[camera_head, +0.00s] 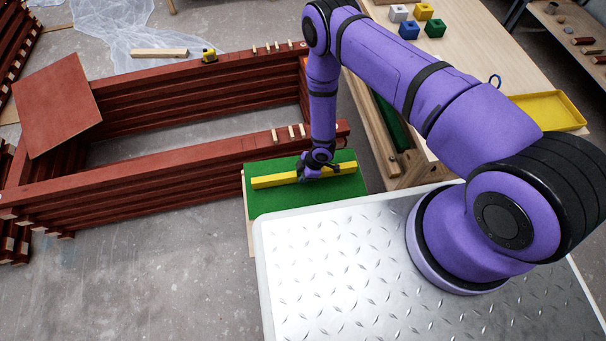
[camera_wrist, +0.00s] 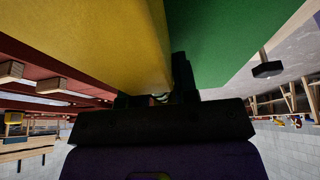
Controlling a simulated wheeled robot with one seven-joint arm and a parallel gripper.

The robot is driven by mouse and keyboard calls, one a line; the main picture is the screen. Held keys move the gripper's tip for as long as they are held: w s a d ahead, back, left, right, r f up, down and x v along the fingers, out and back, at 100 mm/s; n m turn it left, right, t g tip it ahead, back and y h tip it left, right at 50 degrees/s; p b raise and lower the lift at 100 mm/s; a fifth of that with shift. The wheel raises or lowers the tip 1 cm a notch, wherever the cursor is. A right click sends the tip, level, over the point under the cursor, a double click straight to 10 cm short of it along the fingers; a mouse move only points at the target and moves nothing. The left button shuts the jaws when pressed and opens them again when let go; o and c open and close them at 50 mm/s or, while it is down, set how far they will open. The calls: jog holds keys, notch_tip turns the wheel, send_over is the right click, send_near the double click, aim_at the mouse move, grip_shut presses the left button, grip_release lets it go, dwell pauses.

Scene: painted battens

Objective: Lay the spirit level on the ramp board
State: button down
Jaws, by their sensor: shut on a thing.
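The spirit level (camera_head: 275,181) is a long yellow bar. In the head view it lies lengthwise over the green ramp board (camera_head: 290,202), which is beside the red batten stack. My gripper (camera_head: 312,172) is shut on the level near its middle. In the wrist view the yellow level (camera_wrist: 100,40) fills the upper left, and the green board (camera_wrist: 215,35) shows behind it. The gripper's dark fingers (camera_wrist: 160,98) are at the level's edge. I cannot tell whether the level touches the board or is held just above it.
Red battens (camera_head: 180,170) are stacked in a long frame left of the board, with small wooden blocks on top. A reddish square panel (camera_head: 57,103) leans at the left. A wooden table (camera_head: 470,60) holds coloured blocks and a yellow tray (camera_head: 548,111). Grey floor is free at lower left.

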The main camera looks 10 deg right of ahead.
jog(key=shift+f, duration=0.35)
jog(key=c, duration=0.8)
grip_release()
